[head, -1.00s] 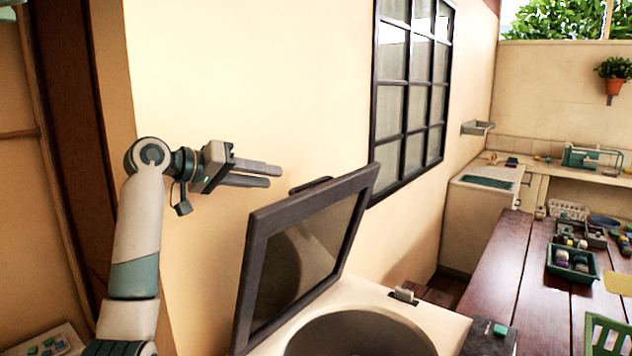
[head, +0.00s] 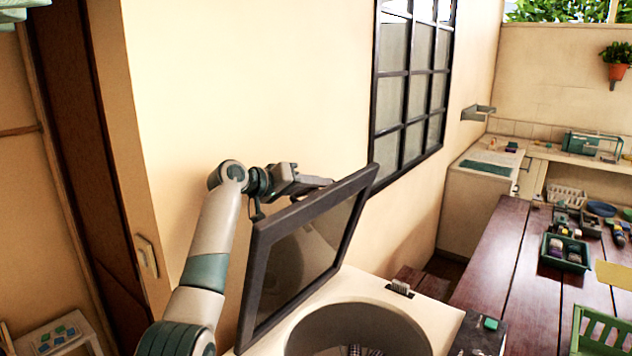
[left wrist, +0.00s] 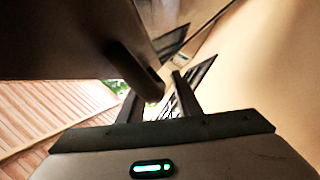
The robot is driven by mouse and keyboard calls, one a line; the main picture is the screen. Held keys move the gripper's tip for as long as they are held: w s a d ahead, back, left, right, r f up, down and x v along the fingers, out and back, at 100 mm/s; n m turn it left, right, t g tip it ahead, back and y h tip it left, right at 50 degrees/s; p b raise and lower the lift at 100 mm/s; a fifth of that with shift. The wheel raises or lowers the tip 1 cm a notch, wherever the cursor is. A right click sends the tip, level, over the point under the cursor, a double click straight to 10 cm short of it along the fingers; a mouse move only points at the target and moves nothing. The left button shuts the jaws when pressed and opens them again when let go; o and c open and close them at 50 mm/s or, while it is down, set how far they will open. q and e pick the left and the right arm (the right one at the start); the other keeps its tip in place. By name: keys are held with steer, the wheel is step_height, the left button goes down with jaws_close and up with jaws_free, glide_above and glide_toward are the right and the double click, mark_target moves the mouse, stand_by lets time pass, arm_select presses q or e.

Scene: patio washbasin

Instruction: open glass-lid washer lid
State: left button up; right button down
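The washer's glass lid (head: 312,240), a dark frame around a see-through pane, stands raised and tilted over the washer (head: 430,312). The round drum opening (head: 355,325) shows below it, with something striped inside. My left gripper (head: 318,182) is behind the lid's upper edge, on the wall side, its fingertips partly hidden by the frame. In the left wrist view the two fingers (left wrist: 158,100) are apart, with the lid's dark handle bar (left wrist: 136,66) just ahead of and between them. I cannot tell whether they touch it. My right gripper is not in view.
A cream wall with a barred window (head: 412,85) is close behind the lid. A wooden table (head: 510,255) with a green tray (head: 566,252) is at the right. A green chair (head: 602,330) stands at the lower right. A small stand (head: 55,335) is at the lower left.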

arm_select(q)
steer(key=shift+w+d, duration=0.1)
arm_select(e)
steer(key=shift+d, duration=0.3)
arm_select(q)
jaws_close()
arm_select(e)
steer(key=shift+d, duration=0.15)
arm_select(q)
steer(key=w+a, duration=0.1)
steer(key=a, duration=0.1)
steer(key=w+a+b, duration=0.1)
steer(key=w+a, duration=0.1)
steer(key=shift+a+r, duration=0.1)
steer(key=shift+r, duration=0.1)
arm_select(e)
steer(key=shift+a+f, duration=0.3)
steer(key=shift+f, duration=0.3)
arm_select(q)
jaws_free()
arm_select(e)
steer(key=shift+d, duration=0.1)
